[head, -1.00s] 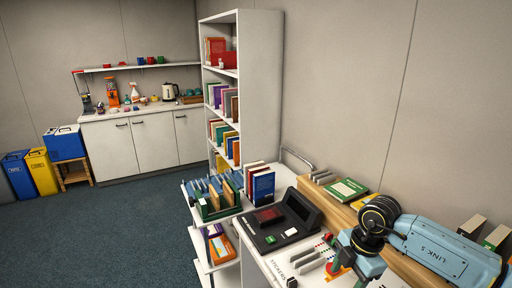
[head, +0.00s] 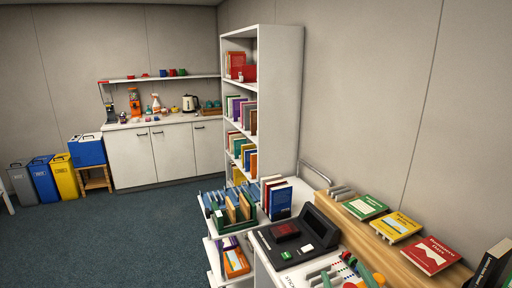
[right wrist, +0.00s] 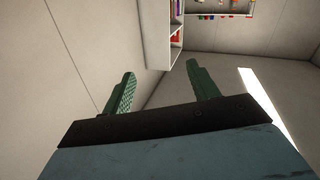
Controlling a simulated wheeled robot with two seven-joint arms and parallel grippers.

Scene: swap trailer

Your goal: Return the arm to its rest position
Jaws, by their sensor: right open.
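My right gripper (right wrist: 161,70) shows in the right wrist view, with two green fingers spread apart and nothing between them. Behind the fingers are bare wall, part of a white shelf and a bright strip. The gripper is clear of any object there. In the head view I cannot make out the right arm or its gripper. My left gripper is in neither view.
A desk at the lower right holds a dark console (head: 290,238) and a wooden ledge with a red book (head: 431,255), a yellow book (head: 396,227) and a green book (head: 365,207). A book cart (head: 232,218) stands by the tall bookcase (head: 282,95). The blue-grey floor (head: 130,240) at left is clear.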

